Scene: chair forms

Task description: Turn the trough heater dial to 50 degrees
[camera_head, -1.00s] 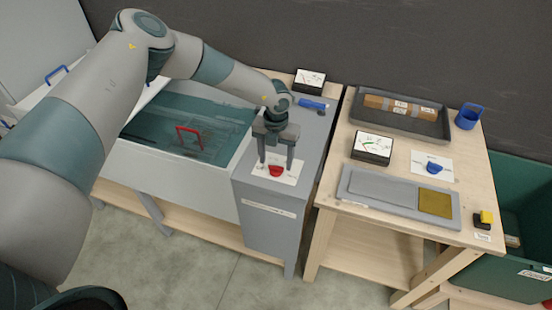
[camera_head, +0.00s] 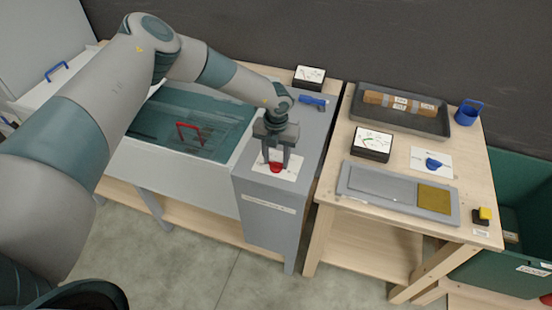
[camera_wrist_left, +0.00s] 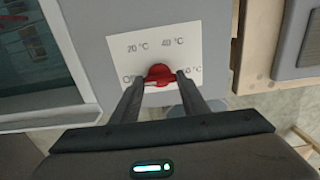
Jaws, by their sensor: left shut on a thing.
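The red heater dial (camera_head: 276,168) sits on a white scale plate (camera_head: 291,174) on top of the grey cabinet at the right end of the trough. In the left wrist view the dial (camera_wrist_left: 159,75) lies between the fingertips of my left gripper (camera_wrist_left: 158,79), which is shut on it. The plate (camera_wrist_left: 190,34) shows 20 °C and 40 °C above the dial. An OFF mark at left and another temperature mark at right are partly covered by the fingers. In the head view my left gripper (camera_head: 276,158) points down over the dial. My right gripper is not in view.
The water-filled trough (camera_head: 222,158) with a red-handled basket (camera_head: 190,133) is left of the cabinet. A blue tool (camera_head: 312,100) lies behind the gripper. The wooden table (camera_head: 470,235) at right holds a tray, a blue dial, a grey plate and a blue cup (camera_head: 467,112).

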